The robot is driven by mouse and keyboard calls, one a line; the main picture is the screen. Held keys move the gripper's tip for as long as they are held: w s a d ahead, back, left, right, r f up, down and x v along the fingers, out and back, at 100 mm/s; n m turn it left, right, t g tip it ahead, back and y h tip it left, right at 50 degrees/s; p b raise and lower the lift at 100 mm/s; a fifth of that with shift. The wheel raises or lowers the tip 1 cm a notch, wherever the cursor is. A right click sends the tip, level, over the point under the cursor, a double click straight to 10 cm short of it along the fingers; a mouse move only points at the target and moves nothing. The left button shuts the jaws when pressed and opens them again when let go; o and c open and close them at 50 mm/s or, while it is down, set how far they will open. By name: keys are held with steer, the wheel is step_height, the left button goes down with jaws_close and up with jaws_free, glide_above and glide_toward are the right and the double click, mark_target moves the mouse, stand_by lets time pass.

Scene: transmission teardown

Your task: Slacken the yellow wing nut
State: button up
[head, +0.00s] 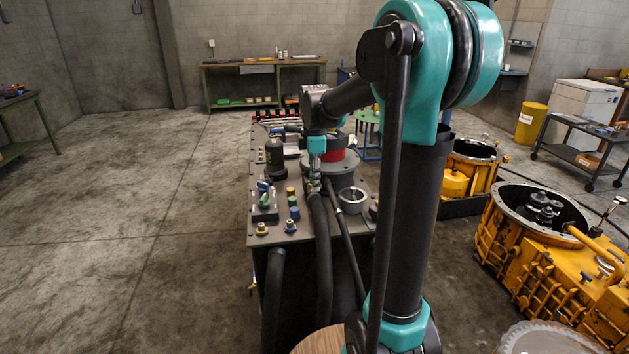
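The dark bench (275,236) stands in the middle of the head view.
Blue and green fittings (264,200) stand among the yellow ones. A dark cylinder (274,158) is behind them, and a metal cup (352,197) is at right. Black hoses (321,250) hang over the front edge. Yellow gearbox housings (535,262) stand at right. Floor at left is clear.

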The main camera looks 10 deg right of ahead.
step_height(320, 180, up, 12)
stand_by(0.7)
